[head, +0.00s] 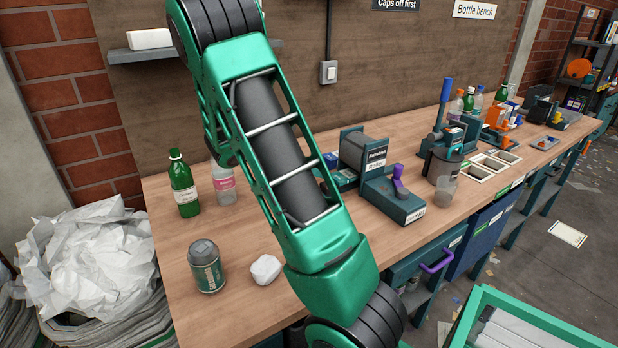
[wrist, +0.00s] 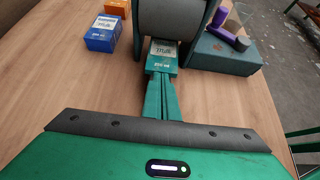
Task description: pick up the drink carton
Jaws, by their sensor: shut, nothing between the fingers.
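A small blue carton with a white label (wrist: 102,35), which looks like the drink carton, sits on the wooden bench at the upper left of the wrist view. In the head view a blue carton (head: 346,182) shows beside my arm, partly hidden by it. My gripper (wrist: 160,78) is shut and empty in the wrist view, its fingers together, to the right of and nearer than the blue carton, not touching it. A teal piece with a white label (wrist: 163,56) shows just past the fingertips; I cannot tell whether it belongs to the machine.
A grey and green machine (head: 366,152) stands right of the carton, close beyond my fingertips. An orange item (wrist: 117,7) lies behind the carton. A green bottle (head: 184,187), a can (head: 206,268) and a white lump (head: 266,269) stand on the left bench. Bare wood lies left of my gripper.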

